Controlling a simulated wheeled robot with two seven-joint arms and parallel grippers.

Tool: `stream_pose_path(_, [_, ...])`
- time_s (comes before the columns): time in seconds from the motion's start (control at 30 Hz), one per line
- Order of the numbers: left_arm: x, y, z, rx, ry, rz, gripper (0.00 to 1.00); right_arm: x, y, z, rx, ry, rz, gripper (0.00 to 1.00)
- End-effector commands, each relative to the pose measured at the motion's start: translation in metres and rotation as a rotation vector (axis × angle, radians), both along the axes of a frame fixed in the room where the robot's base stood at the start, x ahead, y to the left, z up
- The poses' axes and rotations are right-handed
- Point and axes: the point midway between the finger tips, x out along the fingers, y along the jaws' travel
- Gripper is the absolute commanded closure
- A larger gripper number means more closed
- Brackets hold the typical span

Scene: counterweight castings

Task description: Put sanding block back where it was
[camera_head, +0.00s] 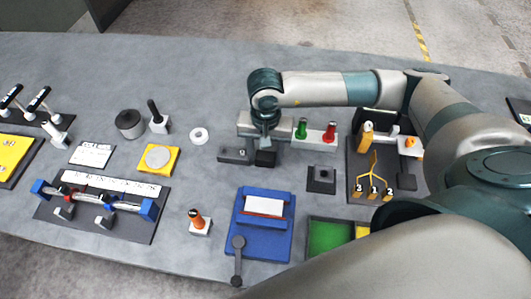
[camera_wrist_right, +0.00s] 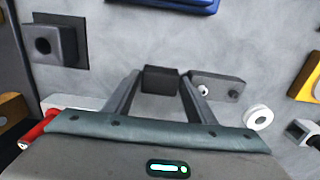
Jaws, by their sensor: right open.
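A small dark block (camera_head: 265,158), which looks like the sanding block, is on the grey table just right of a flat grey holder (camera_head: 234,155). My right gripper (camera_head: 264,145) points down over the block and is open. In the right wrist view the block (camera_wrist_right: 161,79) shows between the tips of my right gripper (camera_wrist_right: 160,86), and the holder (camera_wrist_right: 217,86) lies right beside it. Whether a finger touches the block I cannot tell. The gripper hides part of the block in the head view. My left gripper is not in view.
A white rack with a green bottle (camera_head: 302,128) and a red bottle (camera_head: 328,133) stands close right of my gripper. A white ring (camera_head: 199,136) lies to the left. A dark square socket (camera_head: 321,179) and a blue fixture (camera_head: 262,228) are nearer.

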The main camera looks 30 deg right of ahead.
Motion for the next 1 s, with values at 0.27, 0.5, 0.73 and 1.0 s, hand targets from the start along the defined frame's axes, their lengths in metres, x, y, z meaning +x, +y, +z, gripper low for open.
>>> stream_pose_path(0.27, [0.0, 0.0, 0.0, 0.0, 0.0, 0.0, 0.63, 0.001, 0.001, 0.008, 0.002, -0.003, 0.001, 0.5])
stream_pose_path(0.5, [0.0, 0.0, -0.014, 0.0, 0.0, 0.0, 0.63, 0.002, 0.001, 0.044, 0.002, -0.005, 0.001, 0.5])
stream_pose_path(0.73, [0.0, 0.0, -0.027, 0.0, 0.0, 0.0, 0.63, 0.001, 0.001, 0.086, 0.001, -0.005, 0.001, 0.5])
stream_pose_path(1.0, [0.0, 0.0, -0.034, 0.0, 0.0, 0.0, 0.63, 0.001, 0.0, 0.117, 0.001, -0.001, 0.0, 0.5])
